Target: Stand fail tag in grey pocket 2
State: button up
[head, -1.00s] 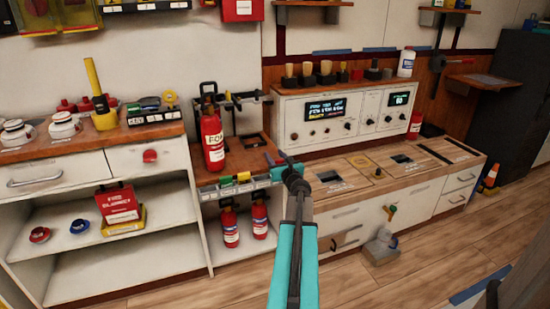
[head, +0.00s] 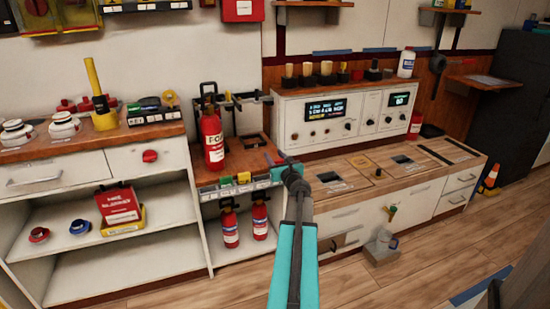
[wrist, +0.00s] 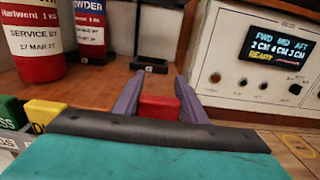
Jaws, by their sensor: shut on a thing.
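The red fail tag (wrist: 159,107) is between the two grey-purple fingers of my gripper (wrist: 160,98) in the wrist view. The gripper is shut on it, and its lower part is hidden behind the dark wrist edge. In the head view my gripper (head: 276,160) is at the right front corner of the wooden extinguisher stand; the tag is too small to make out there. A row of small labelled pockets (head: 208,192) runs along the stand's front, with a green tag (head: 226,182) and a yellow tag (head: 244,177) in it. I cannot tell which is grey pocket 2.
A red extinguisher (head: 212,140) stands on the stand, left of my gripper. A white console (head: 335,115) with lit displays is behind right. The wooden counter (head: 350,180) with inset panels lies to the right. Two extinguishers (head: 260,217) stand on the shelf below.

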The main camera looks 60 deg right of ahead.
jog(key=shift+f+b, duration=1.5)
dwell(0.4)
jog(key=o, duration=1.1)
jog(key=shift+s+a, duration=0.1)
jog(key=p+v, duration=0.1)
jog(key=v, duration=1.2)
jog(key=shift+s+a+p, duration=0.2)
jog(key=shift+s+p, duration=0.05)
jog(key=shift+p, duration=0.1)
dwell(0.3)
